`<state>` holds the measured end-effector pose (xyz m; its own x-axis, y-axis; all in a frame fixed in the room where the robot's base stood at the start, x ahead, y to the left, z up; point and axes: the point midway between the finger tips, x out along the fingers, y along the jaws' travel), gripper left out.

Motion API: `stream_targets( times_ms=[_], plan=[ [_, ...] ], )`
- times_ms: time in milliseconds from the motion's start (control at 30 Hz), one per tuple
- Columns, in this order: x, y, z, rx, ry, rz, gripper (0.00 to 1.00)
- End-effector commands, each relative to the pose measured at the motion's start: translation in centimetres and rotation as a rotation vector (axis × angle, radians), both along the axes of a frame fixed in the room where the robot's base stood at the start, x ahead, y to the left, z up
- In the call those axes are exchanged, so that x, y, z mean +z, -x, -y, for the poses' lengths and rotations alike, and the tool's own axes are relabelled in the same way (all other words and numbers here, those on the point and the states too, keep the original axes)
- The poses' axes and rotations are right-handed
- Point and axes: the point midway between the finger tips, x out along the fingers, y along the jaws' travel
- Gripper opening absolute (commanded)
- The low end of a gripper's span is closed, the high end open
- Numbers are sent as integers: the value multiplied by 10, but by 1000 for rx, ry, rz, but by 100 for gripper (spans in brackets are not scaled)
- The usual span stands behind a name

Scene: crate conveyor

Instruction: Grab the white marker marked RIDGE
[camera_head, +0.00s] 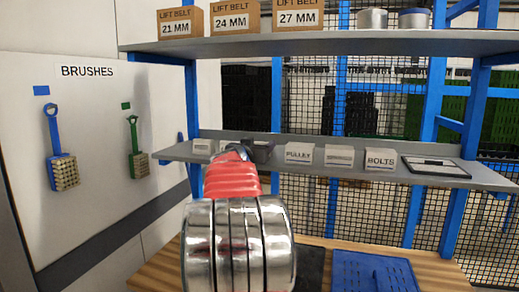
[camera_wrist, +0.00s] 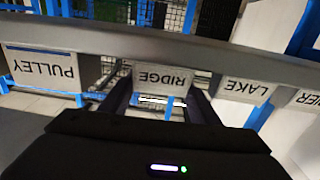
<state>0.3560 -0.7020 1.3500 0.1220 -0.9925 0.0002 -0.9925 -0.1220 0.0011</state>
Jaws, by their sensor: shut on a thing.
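The white marker marked RIDGE (camera_wrist: 162,80) shows upside down in the wrist view, at the shelf edge. The dark fingers of my gripper (camera_wrist: 160,100) stand on either side of it, and my gripper is shut on it. In the head view, my gripper (camera_head: 262,152) is at the middle shelf, just left of the PULLEY marker (camera_head: 305,153). My own red and silver arm hides much of it there, and I cannot make out the RIDGE marker in that view.
In the wrist view, the PULLEY marker (camera_wrist: 42,67) and the LAKE marker (camera_wrist: 244,90) flank RIDGE closely. In the head view, the BOLTS marker (camera_head: 381,160) and a dark-framed tray (camera_head: 436,166) are farther right on the shelf (camera_head: 474,176). An upper shelf (camera_head: 350,43) with boxes hangs above.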

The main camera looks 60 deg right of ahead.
Motion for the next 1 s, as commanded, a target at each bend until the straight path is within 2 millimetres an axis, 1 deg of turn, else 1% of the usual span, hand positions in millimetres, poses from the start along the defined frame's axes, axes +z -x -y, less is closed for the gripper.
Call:
stream_targets(
  times_ms=[167,400,600,800,1000],
  plan=[
    [20,0,0,1,3,3,34],
    [55,0,0,0,3,3,34],
    [80,0,0,0,2,3,34],
    [93,0,0,0,0,2,34],
    [95,0,0,0,0,0,34]
  ],
)
